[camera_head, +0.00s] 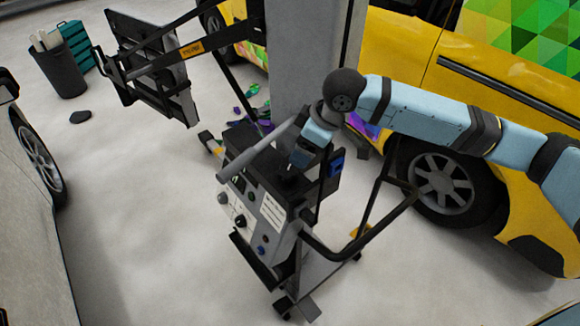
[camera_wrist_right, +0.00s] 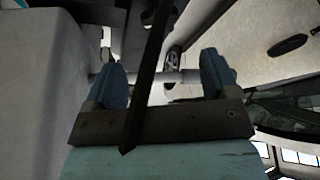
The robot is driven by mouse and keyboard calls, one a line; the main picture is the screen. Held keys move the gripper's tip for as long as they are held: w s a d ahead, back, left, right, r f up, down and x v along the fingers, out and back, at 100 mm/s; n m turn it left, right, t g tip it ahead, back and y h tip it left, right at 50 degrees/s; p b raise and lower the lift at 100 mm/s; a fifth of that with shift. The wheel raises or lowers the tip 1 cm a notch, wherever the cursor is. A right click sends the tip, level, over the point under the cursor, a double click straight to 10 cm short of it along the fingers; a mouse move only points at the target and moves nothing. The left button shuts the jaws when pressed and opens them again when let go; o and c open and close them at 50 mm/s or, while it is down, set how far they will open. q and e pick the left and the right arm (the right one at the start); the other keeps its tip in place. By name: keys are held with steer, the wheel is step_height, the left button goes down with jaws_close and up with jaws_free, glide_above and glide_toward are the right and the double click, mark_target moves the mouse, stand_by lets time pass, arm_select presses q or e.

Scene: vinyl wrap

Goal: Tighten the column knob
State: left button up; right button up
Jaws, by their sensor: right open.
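The wheeled lamp stand (camera_head: 262,215) stands in the middle of the head view, with its control box and upright. My right arm reaches in from the right, and its gripper (camera_head: 290,176) points down at the top of the control box. In the right wrist view my right gripper (camera_wrist_right: 160,64) is open, its two blue fingers apart. A thin dark bar (camera_wrist_right: 152,75) crosses between them, and a grey horizontal bar shows beyond. I cannot make out the column knob; the gripper and wrist may hide it. My left gripper is not in view.
The stand's black handle frame (camera_head: 365,235) juts out at right, and its lamp panel (camera_head: 150,70) hangs on a boom at upper left. A yellow car (camera_head: 410,50) is close behind. A grey pillar (camera_head: 300,60) rises behind the stand. Floor at left is mostly clear.

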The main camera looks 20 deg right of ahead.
mark_target(289, 171)
steer(key=p+x, duration=0.1)
steer(key=x, duration=0.9)
steer(key=shift+c, duration=0.2)
steer(key=shift+r, duration=0.1)
steer(key=c, duration=0.9)
